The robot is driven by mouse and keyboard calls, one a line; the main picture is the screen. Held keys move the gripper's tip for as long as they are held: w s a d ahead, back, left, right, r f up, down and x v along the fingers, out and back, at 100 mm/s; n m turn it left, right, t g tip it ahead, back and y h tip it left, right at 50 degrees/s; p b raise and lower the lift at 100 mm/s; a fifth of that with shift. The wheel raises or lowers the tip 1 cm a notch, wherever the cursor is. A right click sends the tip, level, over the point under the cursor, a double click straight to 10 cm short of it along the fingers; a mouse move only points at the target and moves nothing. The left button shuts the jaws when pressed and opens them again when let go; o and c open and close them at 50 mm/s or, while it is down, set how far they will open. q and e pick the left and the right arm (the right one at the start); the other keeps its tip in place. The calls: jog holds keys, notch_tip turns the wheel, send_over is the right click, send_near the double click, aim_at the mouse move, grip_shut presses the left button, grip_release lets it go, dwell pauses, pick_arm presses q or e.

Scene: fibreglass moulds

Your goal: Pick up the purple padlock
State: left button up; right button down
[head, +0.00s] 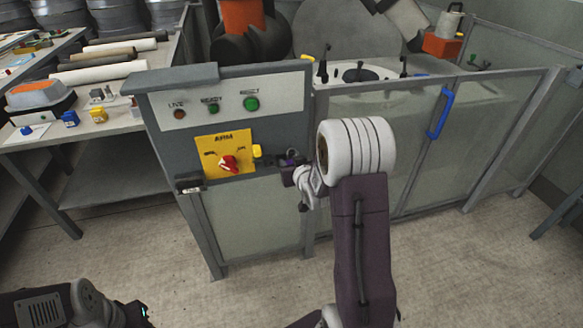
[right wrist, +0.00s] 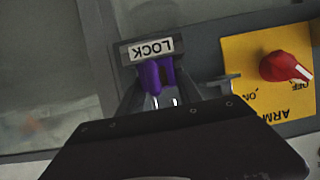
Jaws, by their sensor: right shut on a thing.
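The purple padlock (right wrist: 152,78) is between the fingers of my right gripper (right wrist: 160,95), below a white LOCK label (right wrist: 152,48) in the right wrist view. My right gripper is shut on it. In the head view the padlock shows only as a small purple patch (head: 292,154) at the right gripper (head: 290,172), right of the yellow switch panel (head: 222,154). The lower part of the padlock is hidden by the gripper. I cannot tell whether it still touches its holder. My left arm shows at the lower left; its fingers are out of view.
A red knob (head: 229,163) sits on the panel, with a small yellow block (head: 257,150) at its right edge. The grey cabinet (head: 164,88) adjoins a fence with a blue handle (head: 440,113). A table at left holds blue (head: 70,119) and yellow (head: 98,115) items.

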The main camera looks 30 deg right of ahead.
aim_at(294, 151)
jog(key=shift+r+p, duration=0.7)
jog(key=shift+r, duration=1.3)
jog(key=shift+s+d+r, duration=0.15)
jog(key=shift+d+r, duration=0.05)
jog(key=shift+r, duration=0.1)
jog(key=s+d+r+p, duration=0.4)
jog(key=s+d+r, duration=0.2)
jog(key=s+d, duration=0.1)
jog(key=shift+s+d+r, duration=0.2)
jog(key=shift+d+r, duration=0.15)
jog(key=shift+d, duration=0.35)
